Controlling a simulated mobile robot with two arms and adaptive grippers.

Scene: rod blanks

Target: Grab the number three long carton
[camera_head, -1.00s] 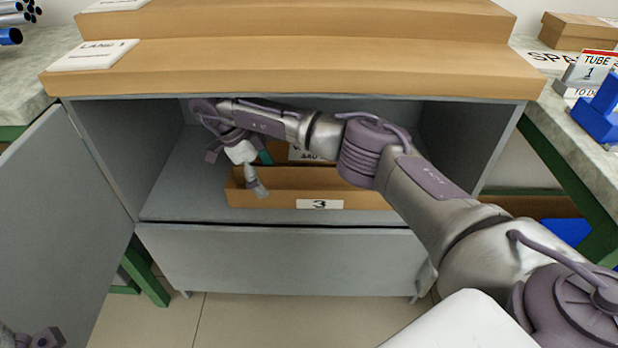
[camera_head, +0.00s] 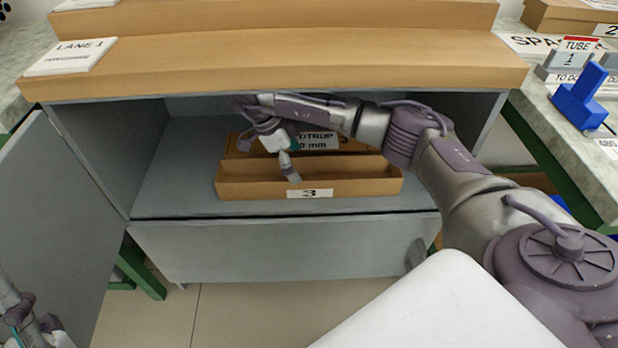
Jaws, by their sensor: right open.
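The number three carton (camera_head: 250,190) is a long, low, open brown box on the shelf inside the grey cabinet, with a white "3" label (camera_head: 310,193) on its front wall. A taller brown panel with a printed label (camera_head: 316,141) stands right behind it; I cannot tell whether it is part of the same carton. My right gripper (camera_head: 268,160) is open, over the left half of the carton. One fingertip reaches down near the front wall; I cannot tell whether it touches. My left gripper (camera_head: 28,322) is partly visible at the lower left, its jaws unclear.
The cabinet's door (camera_head: 50,215) stands open at the left. A wooden top (camera_head: 280,68) with a "LANE 1" plate (camera_head: 70,56) overhangs the shelf. Side benches carry a blue stand (camera_head: 580,100) and a "TUBE 1" sign (camera_head: 580,52). The shelf is bare left of the carton.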

